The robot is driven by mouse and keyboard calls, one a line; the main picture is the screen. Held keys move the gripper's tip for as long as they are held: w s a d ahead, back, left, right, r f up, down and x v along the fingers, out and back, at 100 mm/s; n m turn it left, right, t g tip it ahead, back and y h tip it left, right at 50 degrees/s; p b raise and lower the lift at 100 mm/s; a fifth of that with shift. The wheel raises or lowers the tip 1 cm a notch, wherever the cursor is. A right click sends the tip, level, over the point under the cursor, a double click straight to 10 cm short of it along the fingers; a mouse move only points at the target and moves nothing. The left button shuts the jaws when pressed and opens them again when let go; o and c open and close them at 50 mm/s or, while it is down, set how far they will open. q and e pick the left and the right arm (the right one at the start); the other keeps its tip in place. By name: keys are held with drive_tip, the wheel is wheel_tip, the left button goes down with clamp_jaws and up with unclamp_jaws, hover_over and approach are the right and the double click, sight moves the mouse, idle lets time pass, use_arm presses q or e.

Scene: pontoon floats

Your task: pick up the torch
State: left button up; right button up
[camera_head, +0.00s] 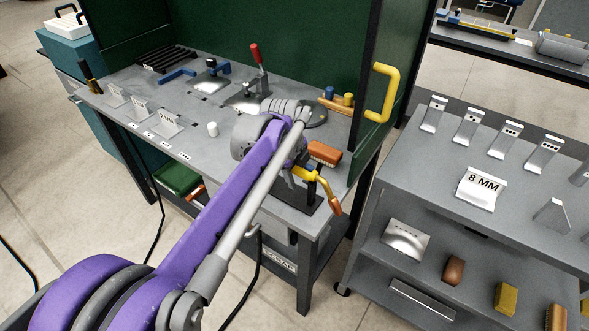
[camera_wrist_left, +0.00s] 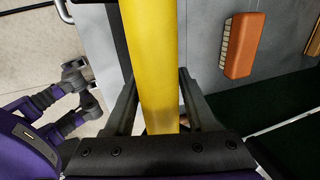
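The torch (camera_head: 312,176) has a yellow body and a copper-coloured nozzle that points down to the right. It is at a small black stand near the right front corner of the workbench. My left gripper (camera_head: 302,158) is at the yellow body, partly hidden by my arm. In the left wrist view the torch's yellow body (camera_wrist_left: 155,60) runs between the two dark fingers of my left gripper (camera_wrist_left: 158,85). The fingers are close along both sides, but I cannot tell whether they press on it. My right gripper is not in view.
An orange brush (camera_head: 325,152) lies close behind the torch; it also shows in the left wrist view (camera_wrist_left: 243,45). The black stand (camera_head: 298,194) is beneath the gripper. A yellow handle (camera_head: 383,92) is on the green panel. A grey cart (camera_head: 440,150) stands right of the bench.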

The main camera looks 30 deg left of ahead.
use_arm(q)
clamp_jaws()
drive_tip(key=shift+r, duration=0.15)
